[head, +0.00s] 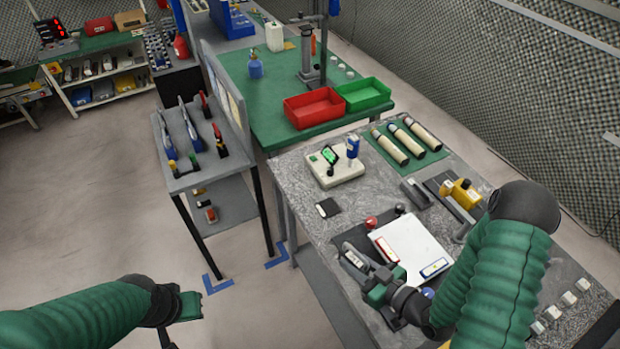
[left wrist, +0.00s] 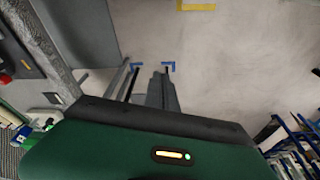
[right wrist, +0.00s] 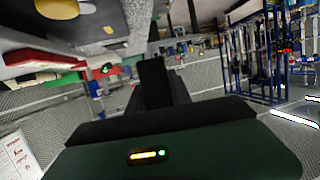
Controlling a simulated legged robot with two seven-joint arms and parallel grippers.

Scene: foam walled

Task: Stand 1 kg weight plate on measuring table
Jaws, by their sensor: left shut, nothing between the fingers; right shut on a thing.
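My right gripper (head: 364,262) is low over the near left part of the grey speckled measuring table (head: 290,185). It is shut on a dark, flat-faced block (right wrist: 153,80), seen between the fingertips in the right wrist view; this may be the 1 kg weight plate, but no marking is readable. In the head view the gripper and clutter make the block hard to make out, and I cannot tell whether it touches the table. My left gripper (left wrist: 162,92) is shut and empty over the floor; its tips are mostly cut off at the head view's bottom edge.
A white sheet (head: 412,243) with labelled pieces lies beside the right gripper, near a red ball (head: 370,222). A small black square (head: 327,208), a pale instrument (head: 335,168) and several cylinders on a green mat (head: 410,138) are farther back. A tool stand (head: 175,135) is to the left.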

